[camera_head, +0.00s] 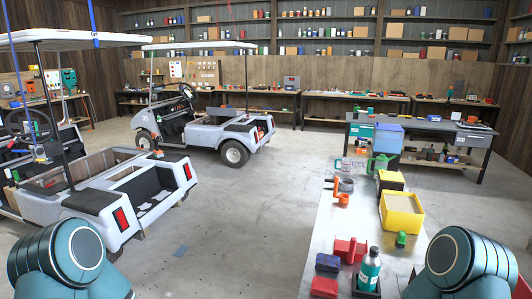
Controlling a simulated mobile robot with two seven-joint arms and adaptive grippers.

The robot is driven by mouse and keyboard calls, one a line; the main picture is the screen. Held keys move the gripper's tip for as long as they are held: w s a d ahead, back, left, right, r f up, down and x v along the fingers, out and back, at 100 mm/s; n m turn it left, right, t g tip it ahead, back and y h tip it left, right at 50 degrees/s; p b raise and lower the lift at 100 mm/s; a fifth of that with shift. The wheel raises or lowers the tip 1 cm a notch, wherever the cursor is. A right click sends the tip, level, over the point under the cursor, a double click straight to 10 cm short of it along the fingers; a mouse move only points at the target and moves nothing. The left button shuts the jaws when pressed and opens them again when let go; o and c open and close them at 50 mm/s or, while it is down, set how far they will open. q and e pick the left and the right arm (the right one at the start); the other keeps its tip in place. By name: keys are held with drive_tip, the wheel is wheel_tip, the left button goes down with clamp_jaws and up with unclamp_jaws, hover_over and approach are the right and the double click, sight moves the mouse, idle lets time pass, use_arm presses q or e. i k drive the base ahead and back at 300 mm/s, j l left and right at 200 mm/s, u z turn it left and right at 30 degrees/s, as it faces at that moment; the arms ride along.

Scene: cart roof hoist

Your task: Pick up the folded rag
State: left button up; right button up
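I cannot make out the folded rag for certain. A small flat blue-grey piece (181,251) lies on the concrete floor left of the near bench; it is too small to tell whether it is cloth. A dark blue block-like item (328,263) sits at the near left corner of the metal-topped bench (318,222), with a red item (324,287) just in front of it. Only teal links of my two arms show, at the bottom left and bottom right corners. Neither gripper is in view.
On the bench stand a teal bottle (369,270), red blocks (350,250) and a yellow bin (402,214). A white cart (125,190) with a raised roof stands at left, another cart (205,130) behind it. The floor between carts and bench is mostly clear.

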sight(325, 262)
drive_tip(key=k+l, duration=0.2)
drive_tip(key=l, duration=0.15)
drive_tip(key=k+l+u, duration=0.1)
drive_tip(key=k+l, duration=0.25)
drive_tip(key=l, duration=0.25)
drive_tip(key=k+l, duration=0.1)
drive_tip(key=l, duration=0.2)
drive_tip(key=l+u, duration=0.1)
drive_tip(key=l, duration=0.25)
drive_tip(key=k+l+u, duration=0.15)
drive_tip(key=l, duration=0.85)
drive_tip(key=i+l, duration=0.1)
drive_tip(key=l, duration=0.15)
drive_tip(key=i+l, duration=0.1)
drive_tip(key=l, duration=0.2)
drive_tip(key=i+l, duration=0.15)
drive_tip(key=l+u, duration=0.05)
drive_tip(key=l, duration=0.05)
